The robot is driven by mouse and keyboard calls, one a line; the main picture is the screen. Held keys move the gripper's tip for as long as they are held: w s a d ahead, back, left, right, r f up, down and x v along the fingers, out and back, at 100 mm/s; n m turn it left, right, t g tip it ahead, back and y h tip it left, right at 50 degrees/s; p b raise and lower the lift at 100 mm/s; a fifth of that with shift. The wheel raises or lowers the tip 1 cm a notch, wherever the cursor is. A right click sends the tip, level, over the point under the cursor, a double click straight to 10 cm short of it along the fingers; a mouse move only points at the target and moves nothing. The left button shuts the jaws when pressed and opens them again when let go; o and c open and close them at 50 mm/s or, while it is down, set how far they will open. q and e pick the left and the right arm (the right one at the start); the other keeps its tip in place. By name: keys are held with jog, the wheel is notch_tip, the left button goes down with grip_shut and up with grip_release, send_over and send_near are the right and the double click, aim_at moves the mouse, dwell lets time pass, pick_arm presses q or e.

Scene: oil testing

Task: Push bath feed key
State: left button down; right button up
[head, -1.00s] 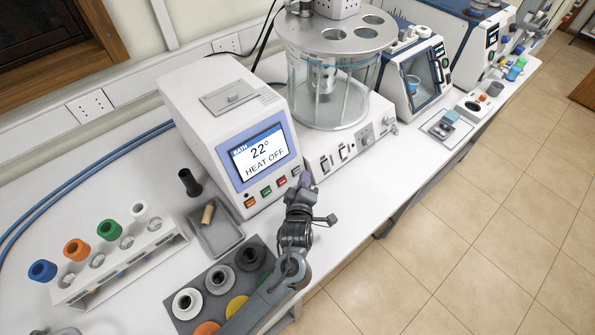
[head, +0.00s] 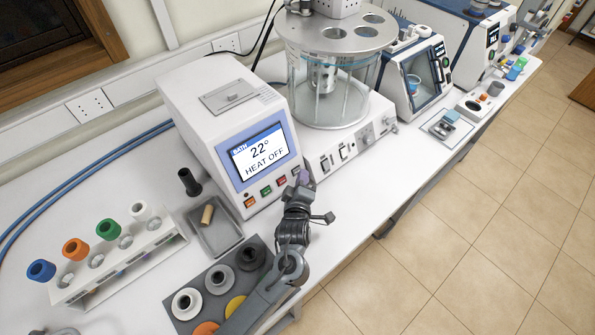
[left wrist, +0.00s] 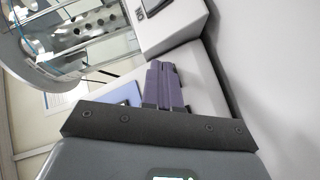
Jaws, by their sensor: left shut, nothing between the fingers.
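The white bath controller (head: 205,130) stands on the bench, its screen (head: 259,154) reading "22°" and "HEAT OFF". Below the screen is a row of small keys, including an orange key (head: 250,202), a green key (head: 266,191) and a red key (head: 281,181). Which one is the bath feed key I cannot read. My left gripper (head: 303,179) is shut and empty, at the right end of this row. It partly hides that end, and I cannot tell whether it touches a key. Its purple fingers (left wrist: 165,85) lie together in the left wrist view.
A glass bath vessel (head: 325,85) stands right of the controller, on a white base with switches (head: 343,152). A grey tray (head: 214,238), a dark block with bottles (head: 190,304) and a rack with coloured caps (head: 118,262) lie in front and left.

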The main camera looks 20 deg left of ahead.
pick_arm(q)
jog(key=shift+w+a, duration=0.1)
jog(key=shift+a, duration=0.05)
dwell(0.6)
jog(key=shift+a+f, duration=0.15)
dwell(0.6)
jog(key=shift+s+d+r, duration=0.25)
jog(key=shift+d+r, duration=0.1)
jog(key=shift+d, duration=0.35)
jog(key=shift+d+p, duration=0.1)
jog(key=shift+p, duration=0.25)
